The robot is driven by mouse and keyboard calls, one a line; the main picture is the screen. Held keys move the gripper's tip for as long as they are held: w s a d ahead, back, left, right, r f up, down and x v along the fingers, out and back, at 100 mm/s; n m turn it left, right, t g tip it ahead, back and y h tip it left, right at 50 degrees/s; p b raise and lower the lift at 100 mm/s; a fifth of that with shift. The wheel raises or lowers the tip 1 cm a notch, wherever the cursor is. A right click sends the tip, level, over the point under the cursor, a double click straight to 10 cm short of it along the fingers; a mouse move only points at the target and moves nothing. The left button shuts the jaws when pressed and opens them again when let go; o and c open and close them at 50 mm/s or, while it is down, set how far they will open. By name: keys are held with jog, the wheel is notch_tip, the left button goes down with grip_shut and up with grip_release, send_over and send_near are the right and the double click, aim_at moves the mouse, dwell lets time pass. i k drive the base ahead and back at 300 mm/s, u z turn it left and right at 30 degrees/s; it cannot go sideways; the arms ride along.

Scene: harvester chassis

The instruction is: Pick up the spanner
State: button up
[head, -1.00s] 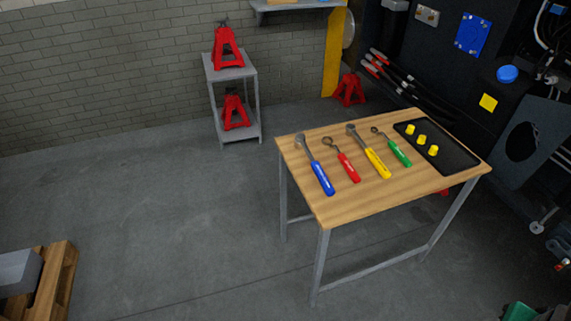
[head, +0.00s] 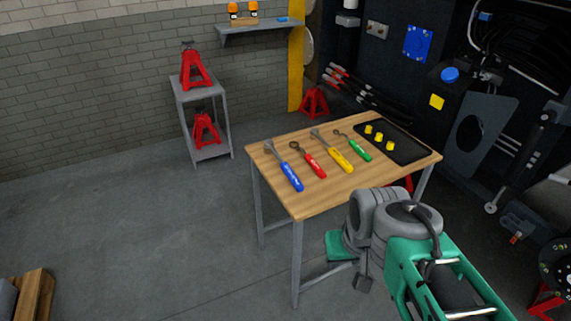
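Four hand tools lie apart in a row on the wooden table top (head: 265,172). From left to right they are a long tool with a blue handle (head: 291,177), a shorter one with a red handle (head: 313,165), a long one with a yellow handle (head: 340,159) and a short one with a green handle (head: 360,150). Each has a grey metal head towards the back left. The heads are too small to tell which tool is the spanner. My green and grey arm shows at lower right, in front of the table. I cannot make out my gripper's fingers.
A black tray (head: 405,153) with small yellow pieces (head: 379,136) is at the table's right end. Dark machinery (head: 450,100) stands behind it. A grey stand (head: 208,145) with red jacks (head: 195,70) is at back left.

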aim_at(315, 167)
jog(key=k, duration=0.55)
jog(key=u, duration=0.7)
jog(key=i, duration=0.4)
jog(key=u, duration=0.7)
jog(key=i, duration=0.85)
jog(key=z, duration=0.55)
jog(key=i, duration=0.8)
jog(key=z, duration=0.8)
